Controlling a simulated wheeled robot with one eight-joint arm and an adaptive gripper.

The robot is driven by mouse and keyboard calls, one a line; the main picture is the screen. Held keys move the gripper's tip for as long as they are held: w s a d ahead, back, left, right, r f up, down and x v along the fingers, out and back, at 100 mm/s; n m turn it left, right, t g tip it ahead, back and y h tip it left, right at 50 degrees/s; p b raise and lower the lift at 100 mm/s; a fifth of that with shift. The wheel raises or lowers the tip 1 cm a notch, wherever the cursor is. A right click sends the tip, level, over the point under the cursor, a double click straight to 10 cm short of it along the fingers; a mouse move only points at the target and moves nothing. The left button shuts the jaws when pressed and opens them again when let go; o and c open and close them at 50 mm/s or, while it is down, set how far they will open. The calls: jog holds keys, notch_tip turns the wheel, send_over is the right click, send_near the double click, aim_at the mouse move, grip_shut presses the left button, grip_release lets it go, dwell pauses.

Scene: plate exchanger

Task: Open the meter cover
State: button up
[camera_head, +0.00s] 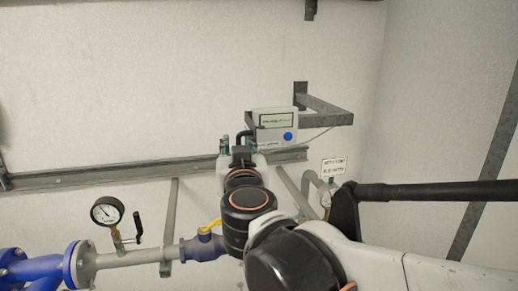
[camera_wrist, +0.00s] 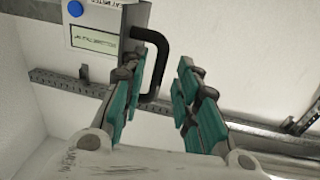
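The meter is a pale box with a small display panel and a round blue button (camera_head: 275,125), mounted on a wall bracket in the head view. It also shows upside down at the upper left of the wrist view (camera_wrist: 112,20). I cannot make out a separate cover. A bent black tube or handle (camera_wrist: 163,45) is beside the box. My gripper (camera_wrist: 161,62) is open, with its teal-padded fingers apart. The black part shows between the fingers, with no clear contact. In the head view my gripper (camera_head: 236,142) is just left of the box, partly hidden by my wrist.
A grey metal bracket (camera_head: 328,114) holds the box, and a rail (camera_head: 110,174) runs along the wall. At lower left are a pressure gauge (camera_head: 106,211), a pipe (camera_head: 140,257) and a yellow valve lever (camera_head: 211,226). A small sign (camera_head: 334,167) is at right.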

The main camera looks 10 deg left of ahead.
jog(key=v, duration=1.2)
jog(key=d+f+n+g+y+b, duration=0.1)
jog(key=d+f+g+b, duration=0.15)
jog(key=f+b, duration=0.6)
jog(key=d+f+n+g+y+b, duration=0.1)
jog(key=d+f+b, duration=0.35)
jog(key=f, duration=0.65)
jog(key=d+f+n+g+y+b, duration=0.1)
jog(key=d+f+g+b, duration=0.15)
jog(key=f+b, duration=0.55)
jog(key=s+d+f+m+g+h+b, duration=0.2)
jog(key=s+d+f+h+b, duration=0.1)
jog(key=d+f, duration=0.6)
jog(key=s+d+f+m+g+h+b, duration=0.2)
jog(key=d+f, duration=0.7)
jog(key=f, duration=0.5)
jog(key=s+m+h+b, duration=0.1)
jog(key=s+h+b, duration=0.1)
jog(key=shift+s+d+m, duration=0.25)
jog(key=shift+s+m, duration=0.05)
